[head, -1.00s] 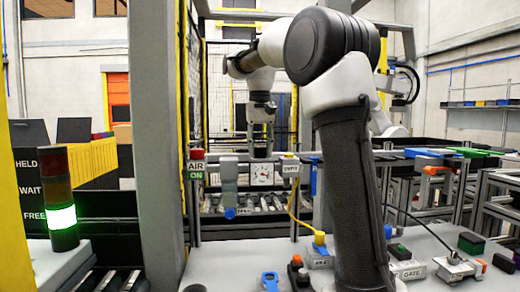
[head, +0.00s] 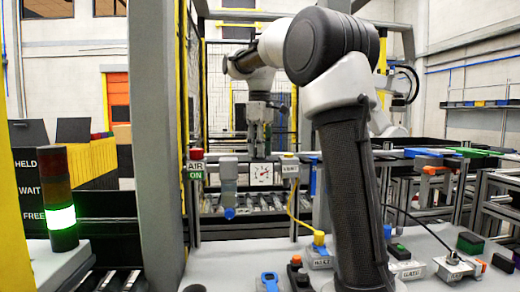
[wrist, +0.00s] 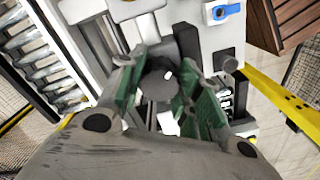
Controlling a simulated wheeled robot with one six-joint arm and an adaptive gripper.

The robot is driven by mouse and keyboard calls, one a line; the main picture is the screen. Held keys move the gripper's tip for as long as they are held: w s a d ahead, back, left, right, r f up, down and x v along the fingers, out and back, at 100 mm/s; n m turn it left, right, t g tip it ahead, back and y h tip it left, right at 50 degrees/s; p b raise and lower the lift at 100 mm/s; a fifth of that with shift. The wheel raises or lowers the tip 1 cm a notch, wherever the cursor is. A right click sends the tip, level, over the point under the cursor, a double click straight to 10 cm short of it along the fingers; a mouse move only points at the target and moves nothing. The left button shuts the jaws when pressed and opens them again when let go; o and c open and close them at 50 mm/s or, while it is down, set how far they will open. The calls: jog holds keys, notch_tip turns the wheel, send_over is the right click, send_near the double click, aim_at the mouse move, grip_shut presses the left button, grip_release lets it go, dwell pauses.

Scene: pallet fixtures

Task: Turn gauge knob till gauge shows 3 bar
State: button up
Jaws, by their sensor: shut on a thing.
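The gauge (head: 262,174) is a white square dial with a red needle, mounted on the rail below my gripper. Its needle leans to the upper right, but the scale is too small to read. My gripper (head: 258,148) points down just above the gauge. In the wrist view, the dark round gauge knob (wrist: 158,84) sits between the green-padded fingers of my gripper (wrist: 157,98), which are shut on it. In the head view the knob is hidden by the fingers.
A red-and-green AIR ON unit (head: 196,164) and a grey filter with a blue bottom (head: 229,180) stand left of the gauge. A yellow hose (head: 293,205) hangs on its right. A blue handle (wrist: 226,11) shows in the wrist view.

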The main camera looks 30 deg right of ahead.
jog(key=n, duration=0.3)
jog(key=shift+n, duration=2.2)
jog(key=o, duration=1)
jog(key=shift+o, duration=0.2)
notch_tip(320, 180, up, 12)
